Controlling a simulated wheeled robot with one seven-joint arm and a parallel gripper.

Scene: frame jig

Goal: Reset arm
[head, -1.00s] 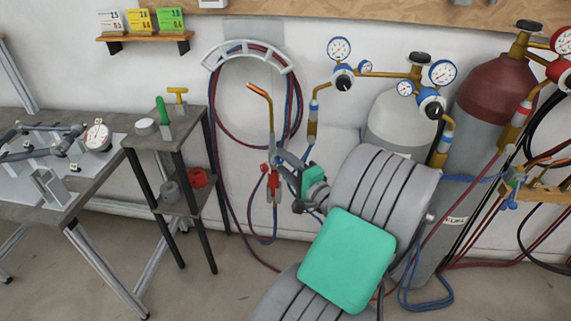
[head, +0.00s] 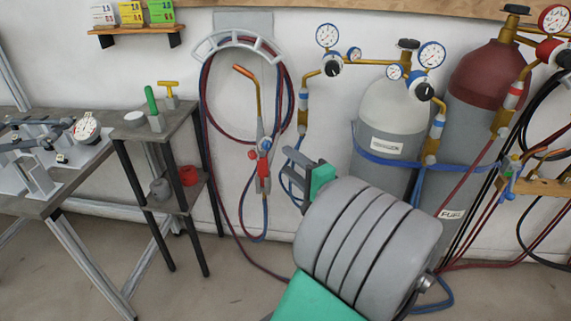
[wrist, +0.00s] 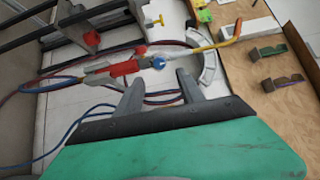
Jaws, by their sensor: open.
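My arm, grey with green panels, reaches up from the bottom of the head view toward the wall. My gripper (wrist: 157,96) is open and empty in the wrist view, its two grey fingers apart. It also shows in the head view (head: 290,172), partly hidden behind my arm. A welding torch (head: 263,155) with a copper tip and red and blue knobs hangs by the wall, left of my gripper. In the wrist view the torch (wrist: 128,67) lies beyond the fingertips, apart from them as far as I can tell.
A hose hanger (head: 238,43) holds coiled hoses on the wall. A grey cylinder (head: 392,115) and a maroon-topped cylinder (head: 485,85) with gauges stand right. A small stand (head: 165,128) and a workbench (head: 50,195) are left. Bare floor (head: 225,285) lies between.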

